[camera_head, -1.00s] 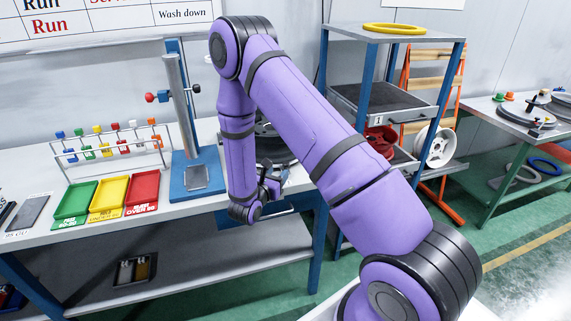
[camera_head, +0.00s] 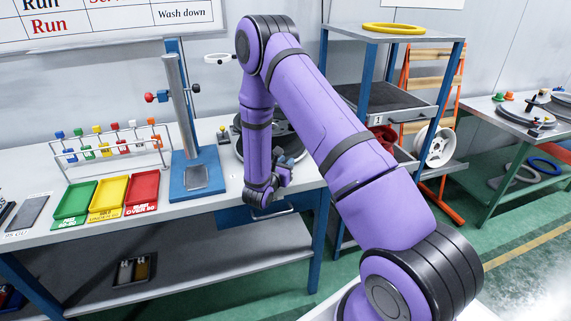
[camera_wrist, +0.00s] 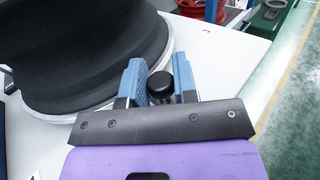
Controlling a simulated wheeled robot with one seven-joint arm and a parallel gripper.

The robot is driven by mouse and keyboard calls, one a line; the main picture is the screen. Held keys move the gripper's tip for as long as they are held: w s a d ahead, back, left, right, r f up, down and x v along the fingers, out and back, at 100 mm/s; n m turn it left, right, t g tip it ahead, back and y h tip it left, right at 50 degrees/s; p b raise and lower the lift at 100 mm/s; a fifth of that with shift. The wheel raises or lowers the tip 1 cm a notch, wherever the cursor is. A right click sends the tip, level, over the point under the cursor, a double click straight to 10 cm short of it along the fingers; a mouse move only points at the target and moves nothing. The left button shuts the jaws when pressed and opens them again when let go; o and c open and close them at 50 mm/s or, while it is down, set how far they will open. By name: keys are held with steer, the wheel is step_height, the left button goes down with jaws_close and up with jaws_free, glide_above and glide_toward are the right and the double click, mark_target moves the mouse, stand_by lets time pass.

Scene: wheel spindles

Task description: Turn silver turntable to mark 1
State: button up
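The silver turntable shows in the wrist view as a pale rim (camera_wrist: 50,116) under a large black wheel-like part (camera_wrist: 80,50). In the head view its dark top (camera_head: 289,140) stands on the bench, partly hidden behind my arm. A black round knob (camera_wrist: 160,84) is at the turntable's right edge in the wrist view. My gripper (camera_wrist: 160,75) has one blue finger on each side of this knob. The fingers are apart, but I cannot tell whether they press on it. My gripper also shows in the head view (camera_head: 284,172).
A blue stand (camera_head: 190,181) and red, yellow and green trays (camera_head: 108,200) stand left on the bench. Another bench (camera_head: 515,118) is at right.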

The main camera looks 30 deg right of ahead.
jaws_close()
steer(key=shift+w+a+r+m+g+h, duration=0.1)
steer(key=shift+w+a+m+g+h, duration=0.25)
steer(key=shift+a+m+g, duration=0.35)
steer(key=shift+w+a+f+m+g+h, duration=0.1)
steer(key=shift+w+a+m+g+h, duration=0.15)
steer(key=shift+w+a+m+g, duration=0.5)
steer(key=shift+w+a+r+m+g+h, duration=0.15)
steer(key=shift+a+m+g+h, duration=0.15)
steer(key=shift+a+g, duration=0.75)
steer(key=shift+w+a+m+g, duration=0.35)
steer(key=shift+a+g, duration=0.1)
steer(key=shift+g, duration=0.1)
steer(key=shift+w+a+m+g, duration=0.2)
steer(key=shift+a+m+g, duration=0.15)
steer(key=shift+g, duration=0.2)
steer(key=o, duration=0.8)
jaws_free()
steer(key=shift+r, duration=0.5)
steer(key=s+a+r, duration=0.1)
steer(key=s, duration=0.4)
steer(key=s+a+r, duration=0.1)
steer(key=s, duration=0.4)
steer(key=s+a+r, duration=0.1)
steer(key=s, duration=0.4)
steer(key=shift+s+r, duration=0.4)
